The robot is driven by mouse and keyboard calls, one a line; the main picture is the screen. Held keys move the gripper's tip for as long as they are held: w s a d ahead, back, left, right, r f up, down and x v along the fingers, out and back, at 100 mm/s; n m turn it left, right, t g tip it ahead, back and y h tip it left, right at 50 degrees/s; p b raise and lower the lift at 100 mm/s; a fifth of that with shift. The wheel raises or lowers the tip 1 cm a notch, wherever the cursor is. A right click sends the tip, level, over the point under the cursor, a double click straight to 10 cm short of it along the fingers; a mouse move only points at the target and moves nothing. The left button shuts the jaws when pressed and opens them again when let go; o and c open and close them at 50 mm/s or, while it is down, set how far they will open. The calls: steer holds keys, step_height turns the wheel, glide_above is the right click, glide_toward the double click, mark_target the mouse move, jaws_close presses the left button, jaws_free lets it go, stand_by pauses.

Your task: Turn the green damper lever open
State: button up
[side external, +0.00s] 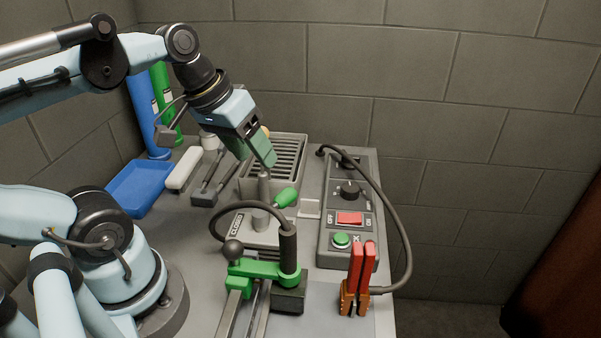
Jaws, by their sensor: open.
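The green damper lever (287,197) has a rounded green grip that points up and to the right. It joins a grey upright post on a light base plate (238,232) with a partly readable label. My gripper (257,157) is above and to the left of the grip, close over the top of the post. Its greenish fingers point down; it is open and holds nothing. I cannot tell the exact gap between the fingertips and the post. A black cable loop passes in front of the post's lower part.
A green carriage (262,269) with a black ball knob sits on rails in front. Red-handled pliers-like tool (361,268) stands right of it. A grey control box (349,215) with knob and switches is at right. A grated tray (292,150) lies behind; a blue tray (137,190) is left.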

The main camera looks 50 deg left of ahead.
mark_target(282, 193)
steer(key=shift+x, duration=5.95)
jaws_close()
